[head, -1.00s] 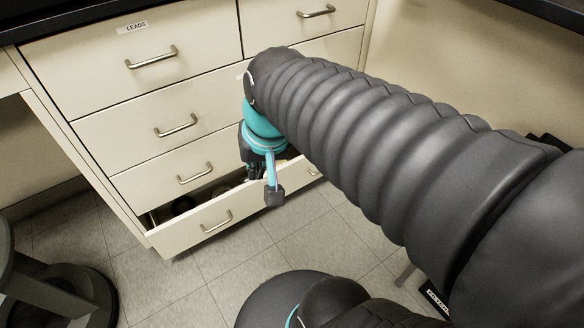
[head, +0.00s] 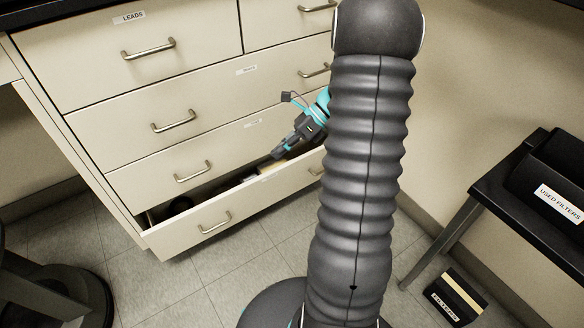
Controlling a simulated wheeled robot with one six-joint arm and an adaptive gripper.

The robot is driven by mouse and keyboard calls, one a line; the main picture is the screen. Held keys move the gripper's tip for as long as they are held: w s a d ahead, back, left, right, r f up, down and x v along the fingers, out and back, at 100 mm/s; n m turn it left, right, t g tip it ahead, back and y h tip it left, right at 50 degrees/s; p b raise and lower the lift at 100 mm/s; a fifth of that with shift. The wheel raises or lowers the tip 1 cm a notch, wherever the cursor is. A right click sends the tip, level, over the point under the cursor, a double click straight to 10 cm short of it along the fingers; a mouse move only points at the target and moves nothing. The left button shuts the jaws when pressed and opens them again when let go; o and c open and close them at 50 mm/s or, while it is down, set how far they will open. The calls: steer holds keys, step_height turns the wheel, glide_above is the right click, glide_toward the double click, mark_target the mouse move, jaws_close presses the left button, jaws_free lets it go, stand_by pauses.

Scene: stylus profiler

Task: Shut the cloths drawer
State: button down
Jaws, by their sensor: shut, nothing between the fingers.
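The bottom drawer (head: 185,240) of the cream cabinet stands partly open, the only open drawer I see. I see no readable label on it, so I cannot confirm from its face that it is the cloths drawer. Its left handle (head: 214,223) shows, and its right handle shows partly beside my arm. Dark items and something pale yellow lie inside, only partly visible. My gripper (head: 279,153) is shut and empty. In the picture it lies over the right part of the drawer opening, pointing down and left. Whether it touches anything I cannot tell. My arm hides the drawer's right end.
The drawers above, one labelled LEADS (head: 129,18), are shut. A dark stool (head: 50,285) stands at the left. At the right are a black table (head: 490,190) with a USED FILTERS bin (head: 553,185) and a small box (head: 456,297) on the floor. Tiled floor before the drawer is clear.

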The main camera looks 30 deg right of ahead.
steer(key=s+d+f+m+t+y+b, duration=0.15)
steer(key=d+f+m+t, duration=0.35)
steer(key=d+f+m, duration=0.6)
steer(key=w+d+f+m+t+y+b, duration=0.1)
steer(key=d+f+m+t+y, duration=0.1)
steer(key=d+f+m+t, duration=0.8)
steer(key=n+g, duration=0.2)
steer(key=g, duration=0.2)
glide_toward(286, 168)
steer(key=shift+h, duration=0.25)
steer(key=w+a, duration=0.1)
steer(key=a, duration=0.2)
steer(key=w+a, duration=0.1)
steer(key=shift+w+a+r, duration=0.1)
steer(key=shift+w+a, duration=0.2)
steer(key=shift+a, duration=0.1)
steer(key=shift+w, duration=0.7)
